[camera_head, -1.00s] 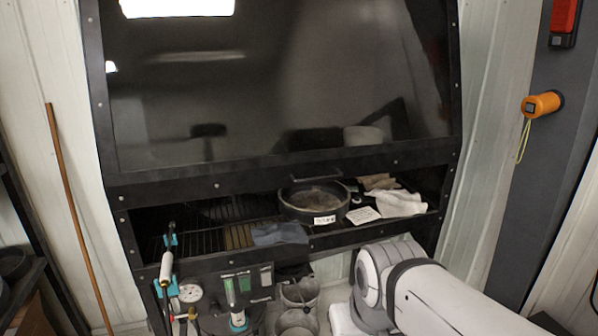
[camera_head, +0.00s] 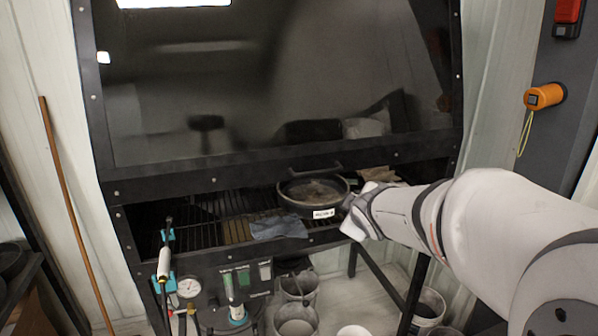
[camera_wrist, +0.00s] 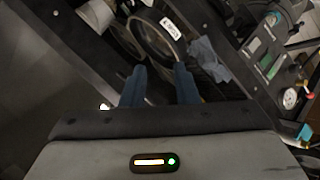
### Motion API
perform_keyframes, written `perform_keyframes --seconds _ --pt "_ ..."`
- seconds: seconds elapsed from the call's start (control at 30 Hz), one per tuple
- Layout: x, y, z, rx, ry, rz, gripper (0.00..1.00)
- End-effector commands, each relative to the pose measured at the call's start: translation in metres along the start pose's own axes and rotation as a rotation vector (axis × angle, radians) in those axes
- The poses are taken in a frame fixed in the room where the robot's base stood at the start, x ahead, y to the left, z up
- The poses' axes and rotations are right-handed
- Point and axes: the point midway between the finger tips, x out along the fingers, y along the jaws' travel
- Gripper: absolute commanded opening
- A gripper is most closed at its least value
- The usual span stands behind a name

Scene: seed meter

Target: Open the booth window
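The booth window (camera_head: 270,90) is a wide dark glass pane in a black bolted frame, down over the upper booth with a gap beneath it. A black handle-like bar (camera_head: 312,173) shows at its lower rail, just above the pan. My arm reaches in from the right. Its wrist is in front of the gap, right of the pan, and hides the fingers in the head view. In the wrist view, my gripper (camera_wrist: 160,85) shows two blue fingers, apart with nothing visible between them. They point toward the pan and the dark frame; I cannot tell whether they touch anything.
A black pan (camera_head: 313,194) with a white label sits on the rack in the gap, next to a grey-blue cloth (camera_head: 279,227). Buckets (camera_head: 296,320) stand below. A gauge panel (camera_head: 238,285) is at the lower left. An orange device (camera_head: 544,96) hangs at the right.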

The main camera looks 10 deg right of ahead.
Motion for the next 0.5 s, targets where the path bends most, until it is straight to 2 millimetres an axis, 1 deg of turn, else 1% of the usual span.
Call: perform_keyframes --seconds 0.03,0.1,0.2,0.3,0.4,0.5 --pt "0.020 0.012 -0.011 -0.111 0.065 0.034 0.27" --pt "0.039 0.031 -0.026 -0.264 0.142 0.118 0.27" --pt "0.058 0.043 -0.047 -0.444 0.252 0.190 0.27" --pt "0.068 0.049 -0.061 -0.567 0.330 0.244 0.27" --pt "0.074 0.051 -0.069 -0.634 0.374 0.275 0.27" --pt "0.079 0.052 -0.074 -0.661 0.393 0.288 0.27"
